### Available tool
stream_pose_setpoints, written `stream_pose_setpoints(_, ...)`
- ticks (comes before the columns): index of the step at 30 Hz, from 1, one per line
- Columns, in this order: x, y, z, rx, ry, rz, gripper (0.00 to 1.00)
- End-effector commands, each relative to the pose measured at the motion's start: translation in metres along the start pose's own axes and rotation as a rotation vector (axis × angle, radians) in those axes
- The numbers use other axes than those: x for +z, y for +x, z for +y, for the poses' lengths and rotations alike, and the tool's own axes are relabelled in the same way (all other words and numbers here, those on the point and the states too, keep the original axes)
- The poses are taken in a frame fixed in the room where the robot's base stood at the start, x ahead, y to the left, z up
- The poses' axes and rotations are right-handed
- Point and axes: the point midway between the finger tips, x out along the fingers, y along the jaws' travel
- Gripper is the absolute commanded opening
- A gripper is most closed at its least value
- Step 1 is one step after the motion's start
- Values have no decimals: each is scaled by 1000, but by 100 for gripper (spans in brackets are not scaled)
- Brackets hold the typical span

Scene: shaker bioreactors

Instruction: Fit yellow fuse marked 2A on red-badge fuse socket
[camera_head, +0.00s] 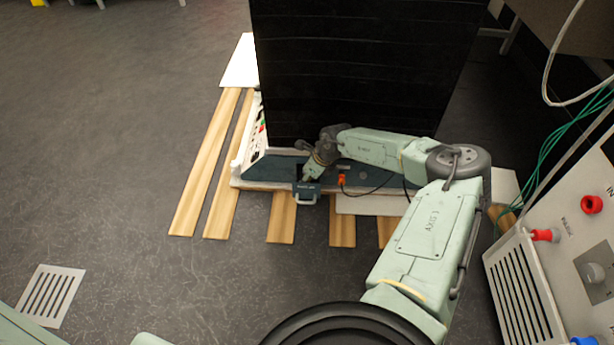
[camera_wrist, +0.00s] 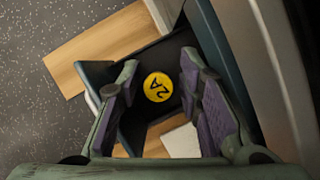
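The yellow round fuse marked 2A (camera_wrist: 158,87) shows in the wrist view, lying in a dark holder (camera_wrist: 168,50). My gripper (camera_wrist: 160,68) is open, with one finger on each side of the fuse in the picture. A narrow gap shows on both sides, and I cannot tell how deep the fingertips reach. In the head view my gripper (camera_head: 308,176) is just above a small dark blue box with a pale handle (camera_head: 305,191), and the fuse is hidden. No red-badge fuse socket can be made out in either view.
A tall black cabinet (camera_head: 360,70) stands close behind my gripper on a dark blue base. A white side panel (camera_head: 250,140) with small coloured parts faces left. Wooden slats (camera_head: 282,218) lie below. A control panel (camera_head: 570,250) stands at right.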

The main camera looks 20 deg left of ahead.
Motion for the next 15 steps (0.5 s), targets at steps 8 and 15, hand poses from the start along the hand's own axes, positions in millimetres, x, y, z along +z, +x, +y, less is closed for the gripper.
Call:
stream_pose_setpoints(8,0,-2,-3,-7,1,-3,40)
stream_pose_setpoints(15,0,-34,-5,-12,0,-4,40)
